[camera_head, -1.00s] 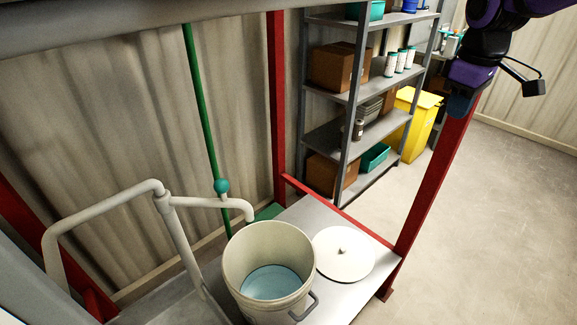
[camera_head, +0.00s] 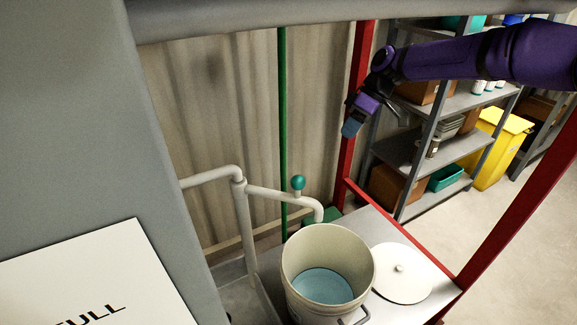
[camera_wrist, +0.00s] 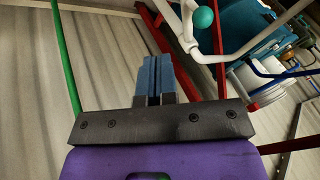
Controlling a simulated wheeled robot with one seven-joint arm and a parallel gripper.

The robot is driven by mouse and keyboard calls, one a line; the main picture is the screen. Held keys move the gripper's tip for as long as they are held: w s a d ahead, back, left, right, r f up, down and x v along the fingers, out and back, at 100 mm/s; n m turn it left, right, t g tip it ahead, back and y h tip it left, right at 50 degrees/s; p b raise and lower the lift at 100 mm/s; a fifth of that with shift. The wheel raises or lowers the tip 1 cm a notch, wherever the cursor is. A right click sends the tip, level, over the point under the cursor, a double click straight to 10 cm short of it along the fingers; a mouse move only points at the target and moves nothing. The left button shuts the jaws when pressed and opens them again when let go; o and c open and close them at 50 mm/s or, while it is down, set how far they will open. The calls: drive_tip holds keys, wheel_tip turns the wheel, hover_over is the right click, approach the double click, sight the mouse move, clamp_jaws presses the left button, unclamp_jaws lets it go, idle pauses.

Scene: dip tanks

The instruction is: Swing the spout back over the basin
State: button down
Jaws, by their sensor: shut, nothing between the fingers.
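The spout (camera_head: 268,193) is a pale pipe arm running right from an upright post (camera_head: 244,235), with a teal ball knob (camera_head: 298,183) on top. Its bent-down outlet hangs at the far rim of a cream bucket (camera_head: 300,262) holding blue liquid. No other basin can be made out. My gripper (camera_head: 353,122) is shut and empty, above and right of the knob, apart from it. In the wrist view, the shut blue fingers (camera_wrist: 152,75) show with the teal knob (camera_wrist: 203,17) beyond them, up and right, and pale pipe (camera_wrist: 245,50) beside it.
A round pale lid (camera_head: 400,272) lies right of the bucket. Red posts (camera_head: 356,100) and a grey overhead beam (camera_head: 250,18) frame the stand. A large grey panel (camera_head: 80,150) blocks the left. A shelf (camera_head: 415,150) and yellow bin (camera_head: 500,145) stand behind right.

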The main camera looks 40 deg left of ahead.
drive_tip(key=shift+g, duration=0.3)
drive_tip(key=shift+s+a+r, duration=0.1)
drive_tip(key=shift+s+a, duration=0.2)
drive_tip(key=shift+a, duration=0.3)
drive_tip(key=shift+s+a+r, duration=0.1)
drive_tip(key=shift+s+a, duration=0.15)
drive_tip(key=shift+a, duration=0.35)
drive_tip(key=shift+s+a, duration=0.3)
drive_tip(key=shift+a, duration=0.3)
drive_tip(key=s+d+r+x, duration=0.1)
drive_tip(key=s+x, duration=0.1)
drive_tip(key=x, duration=1)
drive_tip(key=shift+s, duration=0.4)
drive_tip(key=shift+s, duration=0.15)
